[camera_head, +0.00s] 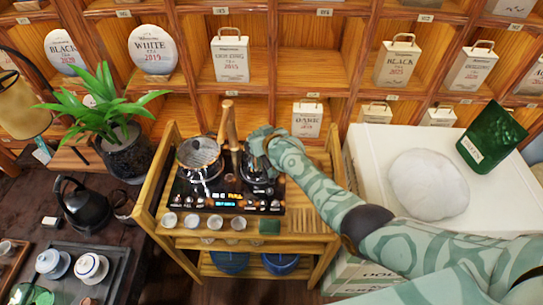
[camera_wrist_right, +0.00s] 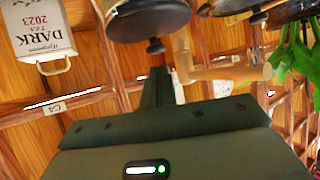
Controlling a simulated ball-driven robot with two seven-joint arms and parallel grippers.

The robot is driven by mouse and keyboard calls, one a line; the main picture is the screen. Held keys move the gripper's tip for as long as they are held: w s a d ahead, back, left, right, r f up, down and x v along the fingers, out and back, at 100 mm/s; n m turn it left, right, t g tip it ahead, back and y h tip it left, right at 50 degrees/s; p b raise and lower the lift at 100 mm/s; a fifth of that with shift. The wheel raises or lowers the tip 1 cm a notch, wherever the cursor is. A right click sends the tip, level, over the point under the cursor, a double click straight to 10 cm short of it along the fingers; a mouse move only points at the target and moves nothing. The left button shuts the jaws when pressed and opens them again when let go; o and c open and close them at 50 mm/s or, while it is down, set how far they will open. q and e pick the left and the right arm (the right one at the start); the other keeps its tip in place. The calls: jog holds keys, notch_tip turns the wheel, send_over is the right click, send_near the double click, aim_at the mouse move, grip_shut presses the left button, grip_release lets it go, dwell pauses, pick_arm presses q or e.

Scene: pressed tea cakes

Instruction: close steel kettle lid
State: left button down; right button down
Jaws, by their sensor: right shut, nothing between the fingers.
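A dark, shiny kettle (camera_head: 258,188) stands on the right side of the black stove unit on the wooden cart. In the right wrist view, a rounded metal vessel (camera_wrist_right: 152,14) shows at the top, close to my shut, empty fingers (camera_wrist_right: 158,86); contact cannot be told. A second round shiny pot (camera_head: 203,172) stands left of it, its round top visible. An upright wooden handle (camera_head: 228,122) rises between them. My left gripper is not in view.
Small cups (camera_head: 192,221) line the front of the wooden cart (camera_head: 146,196). A potted plant (camera_head: 127,152) and black kettle (camera_head: 84,205) stand left. A white box top (camera_head: 375,160) is right, holding a pale round cake (camera_head: 428,182) and green container (camera_head: 491,138). Shelves (camera_head: 312,68) stand behind.

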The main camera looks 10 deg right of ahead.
jog(key=shift+w+a+f+b, duration=0.1)
jog(key=shift+w+f+b, duration=0.15)
jog(key=shift+w+b, duration=0.1)
jog(key=shift+w, duration=0.1)
dwell(0.5)
jog(key=s+d+r+p, duration=0.2)
jog(key=s+r+p, duration=0.4)
jog(key=r+p, duration=0.3)
notch_tip(320, 180, up, 2)
jog(key=shift+r, duration=0.2)
